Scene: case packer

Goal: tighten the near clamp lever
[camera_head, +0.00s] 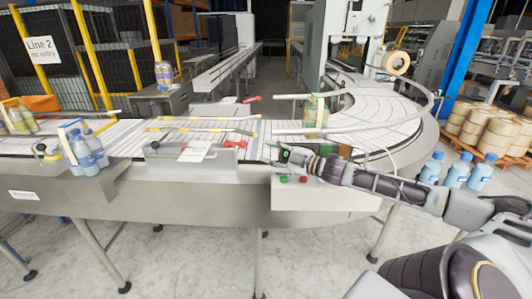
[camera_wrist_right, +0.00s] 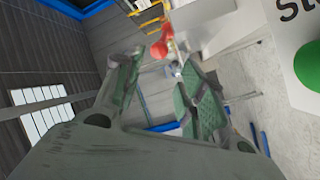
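The near clamp lever (camera_head: 236,144) has a red handle and sits on the near side rail of the conveyor. In the right wrist view a red lever handle (camera_wrist_right: 162,44) shows beyond the fingertips, roughly in line with the gap between them. My right gripper (camera_head: 272,154) is just right of the near lever, its fingers pointing left toward it. In the wrist view my right gripper (camera_wrist_right: 160,75) has its fingers spread and nothing between them. It appears apart from the lever. My left gripper is in neither view.
A far red lever (camera_head: 252,99) sits across the belt. A control box (camera_head: 325,195) with green and red buttons is below my right gripper. Bottle packs stand on the left (camera_head: 88,155) and on the belt (camera_head: 316,112). Loose blue bottles (camera_head: 457,172) stand at right.

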